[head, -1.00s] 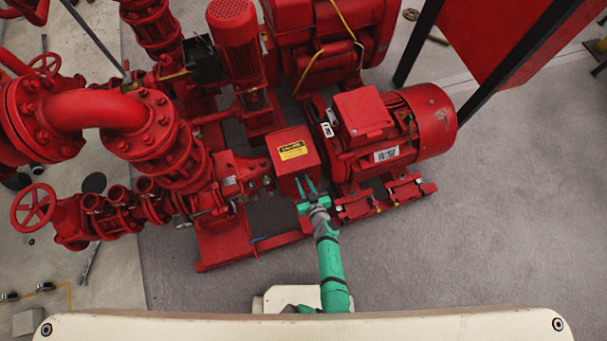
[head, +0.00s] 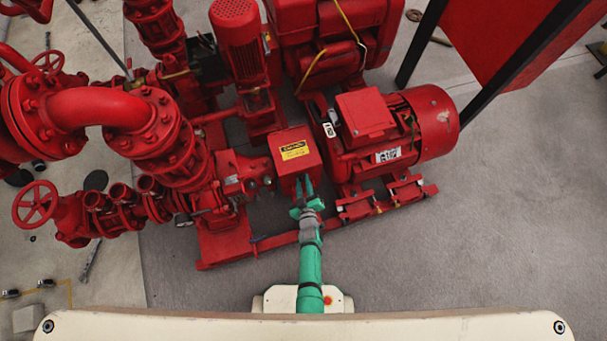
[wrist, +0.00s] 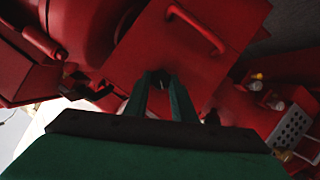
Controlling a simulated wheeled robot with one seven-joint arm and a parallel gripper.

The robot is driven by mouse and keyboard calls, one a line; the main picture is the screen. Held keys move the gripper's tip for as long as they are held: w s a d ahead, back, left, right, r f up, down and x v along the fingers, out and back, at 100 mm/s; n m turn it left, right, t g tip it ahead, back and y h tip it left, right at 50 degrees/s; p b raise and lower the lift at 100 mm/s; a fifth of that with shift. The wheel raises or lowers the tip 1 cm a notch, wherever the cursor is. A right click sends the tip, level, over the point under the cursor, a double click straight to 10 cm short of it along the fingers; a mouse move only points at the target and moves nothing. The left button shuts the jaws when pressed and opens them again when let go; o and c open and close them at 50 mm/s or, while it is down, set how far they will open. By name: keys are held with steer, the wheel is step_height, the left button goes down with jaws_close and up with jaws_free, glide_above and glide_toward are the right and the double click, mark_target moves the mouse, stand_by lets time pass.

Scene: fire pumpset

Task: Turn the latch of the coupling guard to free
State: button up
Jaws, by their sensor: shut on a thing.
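The coupling guard (head: 288,137) is a red box with a yellow caution label, between the pump and the motor. In the wrist view its red face (wrist: 135,52) fills the middle, with a red bar handle (wrist: 197,28) on it. My green gripper (head: 304,184) is at the guard's near side. In the wrist view my gripper (wrist: 160,88) has its two fingers on either side of a small dark piece, the latch (wrist: 159,77), and is shut on it. The fingers hide much of the latch, so its angle cannot be told.
The red motor (head: 425,120) stands right of the guard, and the pump with red pipes (head: 105,107) stands left. The red base frame (head: 275,241) runs along the near side. Grey floor (head: 450,250) at the right front is clear.

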steer(key=n+t+h, duration=0.1)
steer(key=n, duration=0.2)
steer(key=shift+f+h, duration=0.1)
steer(key=shift+h, duration=0.3)
steer(key=shift+a+f+n+t+h, duration=0.15)
steer(key=shift+n+t+h, duration=0.4)
steer(key=shift+n, duration=0.75)
steer(key=shift+t, duration=0.25)
steer(key=o, duration=1.1)
steer(key=shift+c, duration=0.2)
steer(key=shift+a, duration=0.1)
steer(key=shift+s, duration=0.1)
